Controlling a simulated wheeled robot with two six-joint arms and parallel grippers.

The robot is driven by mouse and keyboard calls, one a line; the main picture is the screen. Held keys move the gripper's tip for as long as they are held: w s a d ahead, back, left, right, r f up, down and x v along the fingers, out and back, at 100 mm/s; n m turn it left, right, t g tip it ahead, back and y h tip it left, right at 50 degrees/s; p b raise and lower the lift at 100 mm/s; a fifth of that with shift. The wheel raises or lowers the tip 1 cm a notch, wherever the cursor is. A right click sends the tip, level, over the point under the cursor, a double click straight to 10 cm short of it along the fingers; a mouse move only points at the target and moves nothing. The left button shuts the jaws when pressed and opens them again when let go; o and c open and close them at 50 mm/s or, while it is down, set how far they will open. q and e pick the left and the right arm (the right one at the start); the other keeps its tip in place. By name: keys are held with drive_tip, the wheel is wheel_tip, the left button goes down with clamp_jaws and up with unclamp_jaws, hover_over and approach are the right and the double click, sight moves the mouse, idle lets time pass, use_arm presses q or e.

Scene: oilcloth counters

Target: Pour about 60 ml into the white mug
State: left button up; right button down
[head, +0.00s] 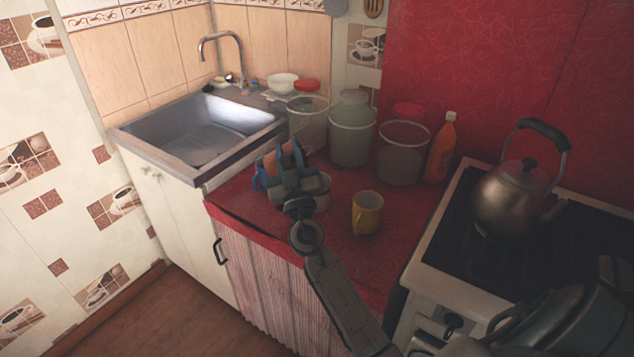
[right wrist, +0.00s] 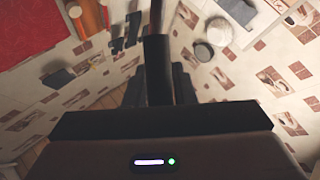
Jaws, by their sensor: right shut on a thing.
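My right gripper (head: 287,158) is over the red counter, its arm coming up from the lower right. It is shut on an orange-brown thing (head: 270,164), mostly hidden behind the fingers, so its shape and contents are unclear. A pale mug (head: 324,188), probably the white mug, stands on the counter just right of the gripper, partly hidden by it. A blue thing (head: 258,181) shows at the gripper's left. A yellow mug (head: 367,212) stands upright further right. The right wrist view shows mainly dark gripper parts and tiles. My left gripper is not in view.
Several large jars (head: 352,130) stand along the back of the counter, beside an orange bottle (head: 441,148). The sink (head: 190,180) is at the left. A metal kettle (head: 515,200) sits on the stove (head: 440,250) at the right. The counter around the yellow mug is clear.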

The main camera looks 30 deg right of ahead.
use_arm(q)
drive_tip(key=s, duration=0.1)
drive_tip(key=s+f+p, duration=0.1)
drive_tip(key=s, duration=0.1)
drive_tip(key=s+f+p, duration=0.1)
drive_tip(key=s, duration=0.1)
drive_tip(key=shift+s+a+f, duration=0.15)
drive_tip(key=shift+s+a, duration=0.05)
use_arm(e)
drive_tip(key=a+n+y, duration=0.1)
drive_tip(key=n, duration=0.1)
drive_tip(key=w+a+f+n+y, duration=0.1)
drive_tip(key=n+y, duration=0.1)
drive_tip(key=w+a+f+n+y, duration=0.1)
drive_tip(key=n+y, duration=0.1)
drive_tip(key=n, duration=0.1)
drive_tip(key=shift+a+f, duration=0.25)
drive_tip(key=shift+a, duration=0.15)
drive_tip(key=shift+w, duration=0.1)
